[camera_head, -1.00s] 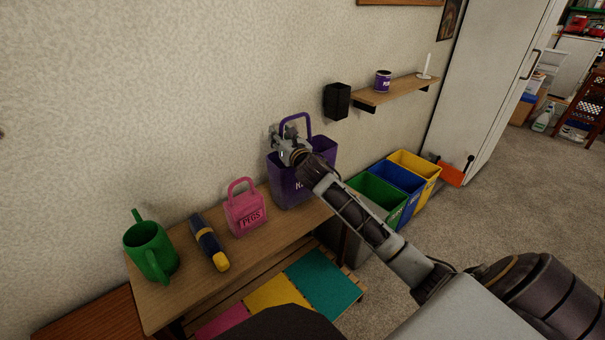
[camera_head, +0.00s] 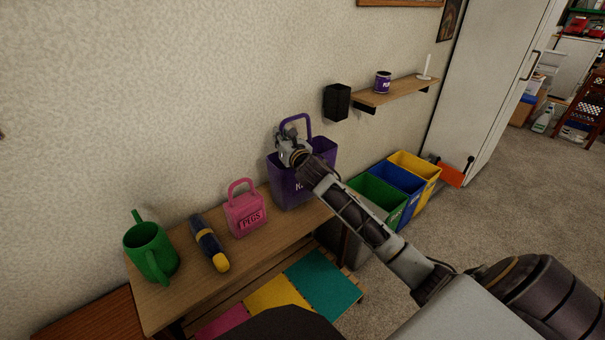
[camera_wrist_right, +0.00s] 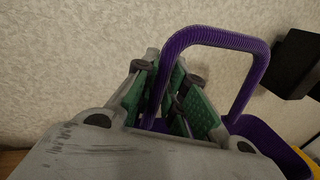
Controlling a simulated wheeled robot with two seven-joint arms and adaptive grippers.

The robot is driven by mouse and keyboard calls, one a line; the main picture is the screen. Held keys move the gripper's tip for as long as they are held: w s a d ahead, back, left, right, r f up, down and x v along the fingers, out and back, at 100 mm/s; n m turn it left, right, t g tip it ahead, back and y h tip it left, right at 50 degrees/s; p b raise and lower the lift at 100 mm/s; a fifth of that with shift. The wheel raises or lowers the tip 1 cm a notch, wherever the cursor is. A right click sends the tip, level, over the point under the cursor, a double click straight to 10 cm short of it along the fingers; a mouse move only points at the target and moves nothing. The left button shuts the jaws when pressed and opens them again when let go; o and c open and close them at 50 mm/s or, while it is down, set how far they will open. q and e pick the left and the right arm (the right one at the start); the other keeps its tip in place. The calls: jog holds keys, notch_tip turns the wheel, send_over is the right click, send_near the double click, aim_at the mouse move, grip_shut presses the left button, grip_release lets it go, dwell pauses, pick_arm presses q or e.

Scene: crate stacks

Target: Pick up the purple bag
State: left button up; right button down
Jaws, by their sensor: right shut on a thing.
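The purple bag (camera_head: 289,186) stands upright on the wooden bench at its right end, with its arched handle raised. My right gripper (camera_head: 287,131) is at the left side of that handle. In the right wrist view the purple handle (camera_wrist_right: 262,70) arches up from the bag's rim (camera_wrist_right: 270,140). The green-padded fingers of my right gripper (camera_wrist_right: 174,98) are closed around the handle's left leg. My arm covers part of the bag's front in the head view. My left gripper is not in view.
Green, blue and yellow bins (camera_head: 412,168) stand to the right. A wall shelf (camera_head: 395,91) and a black holder (camera_head: 337,102) are behind.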

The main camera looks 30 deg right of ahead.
aim_at(281, 126)
jog(key=shift+r, duration=0.15)
jog(key=shift+r, duration=0.45)
jog(key=shift+r+p, duration=0.35)
jog(key=shift+p, duration=0.05)
notch_tip(281, 126, up, 2)
jog(key=shift+p, duration=0.45)
notch_tip(281, 126, up, 4)
jog(key=shift+r+p, duration=0.15)
jog(key=shift+p, duration=0.7)
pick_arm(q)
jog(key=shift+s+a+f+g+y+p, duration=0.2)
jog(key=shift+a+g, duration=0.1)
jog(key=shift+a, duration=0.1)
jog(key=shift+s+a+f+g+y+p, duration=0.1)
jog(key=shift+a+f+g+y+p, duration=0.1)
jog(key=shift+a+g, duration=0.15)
pick_arm(e)
jog(key=shift+r, duration=1)
